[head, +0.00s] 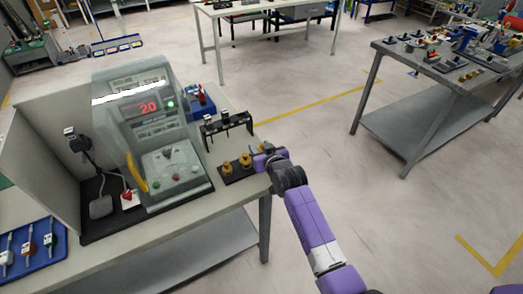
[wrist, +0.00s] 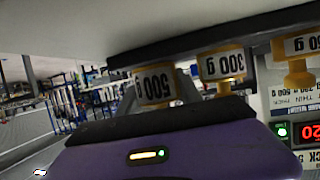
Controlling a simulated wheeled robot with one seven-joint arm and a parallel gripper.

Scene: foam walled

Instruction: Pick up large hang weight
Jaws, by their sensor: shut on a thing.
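A yellow hang weight marked 500 g (wrist: 155,86) is the large weight. It shows in the wrist view, which is upside down, close against the black tray (wrist: 220,30). My gripper (head: 264,160) is at the right end of the tray (head: 233,175) in the head view, shut on this weight. The gripper mostly hides it there. A 300 g weight (wrist: 222,65) and a third yellow weight (wrist: 297,52) stand beside it in a row. I cannot tell whether the held weight is clear of the tray.
Behind the tray is a black rack (head: 227,124) with small items. A clear-shielded machine (head: 145,130) reading 20 stands to the left on the same table. A blue bin (head: 200,104) sits behind. The floor on the right is open up to another table (head: 440,68).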

